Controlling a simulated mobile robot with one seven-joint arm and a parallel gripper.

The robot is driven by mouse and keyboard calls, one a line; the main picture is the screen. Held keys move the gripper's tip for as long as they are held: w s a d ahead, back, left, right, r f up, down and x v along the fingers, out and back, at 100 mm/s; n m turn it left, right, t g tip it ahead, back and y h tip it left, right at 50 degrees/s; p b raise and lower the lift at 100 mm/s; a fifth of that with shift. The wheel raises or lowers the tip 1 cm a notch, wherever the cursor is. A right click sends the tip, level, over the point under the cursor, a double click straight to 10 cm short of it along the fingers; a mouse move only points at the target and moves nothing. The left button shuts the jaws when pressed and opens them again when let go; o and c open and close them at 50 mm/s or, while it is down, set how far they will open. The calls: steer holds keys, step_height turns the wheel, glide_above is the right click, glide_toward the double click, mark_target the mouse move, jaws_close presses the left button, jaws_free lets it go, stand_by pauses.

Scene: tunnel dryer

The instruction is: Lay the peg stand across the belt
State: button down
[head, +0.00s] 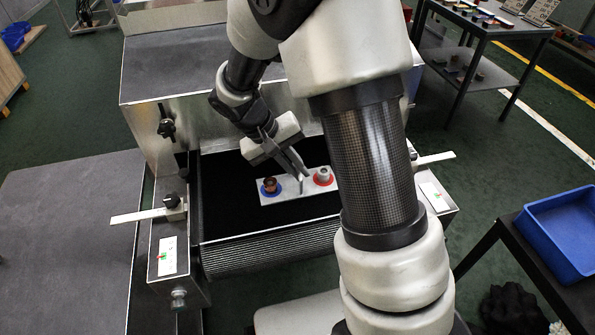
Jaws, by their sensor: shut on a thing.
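The peg stand (292,188) is a pale flat bar with a brown peg on a blue ring at its left end and a light peg on a red ring at its right end. It lies crosswise over the black belt (228,217), just outside the tunnel mouth, its right end slightly farther back. My gripper (301,177) reaches down from the upper left and is shut on the middle of the stand, between the two rings. I cannot tell whether the stand touches the belt. My arm hides part of the belt's right side.
The metal dryer housing (150,130) stands behind the belt. Flat guide bars on brackets stick out at the left (147,214) and right (433,159). A grey table (65,240) is at the left. A blue bin (560,232) sits on a dark table at the right.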

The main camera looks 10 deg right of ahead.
steer(key=shift+f, duration=0.1)
steer(key=shift+f, duration=0.15)
steer(key=c, duration=1.9)
jaws_free()
steer(key=p+v, duration=0.2)
steer(key=v, duration=0.9)
steer(key=s+d+r+t+y, duration=0.2)
steer(key=s+r, duration=0.4)
steer(key=s, duration=0.3)
steer(key=s+d+r+t+y, duration=0.3)
steer(key=s+r, duration=0.4)
steer(key=s, duration=0.2)
steer(key=shift+s+r+t+y, duration=0.15)
steer(key=shift+r+t+y, duration=0.1)
steer(key=shift+t+y, duration=0.05)
